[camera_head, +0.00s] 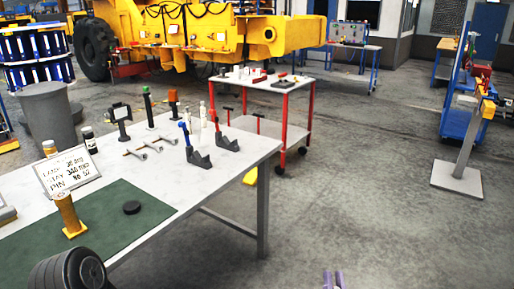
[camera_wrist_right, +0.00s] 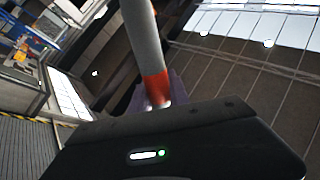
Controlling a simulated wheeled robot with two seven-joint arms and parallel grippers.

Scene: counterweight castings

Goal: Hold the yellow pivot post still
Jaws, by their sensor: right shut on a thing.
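The yellow pivot post (camera_head: 68,212) stands upright on a square yellow foot on the green mat (camera_head: 115,240), at the table's left, and nothing grips it. The fingertips of my right gripper (camera_head: 333,281) show at the bottom edge, over the floor and well right of the post. In the right wrist view, my right gripper (camera_wrist_right: 155,98) is shut on a grey rod with a red end (camera_wrist_right: 146,45). The rod is not visible in the head view. My left gripper is not in view; a dark rounded part at the lower left is probably my left arm.
A black puck (camera_head: 132,207) lies on the mat beside the post. A white sign (camera_head: 68,170) stands behind it. Small tools and stands fill the table's back part. A red-legged cart (camera_head: 283,86) stands behind.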

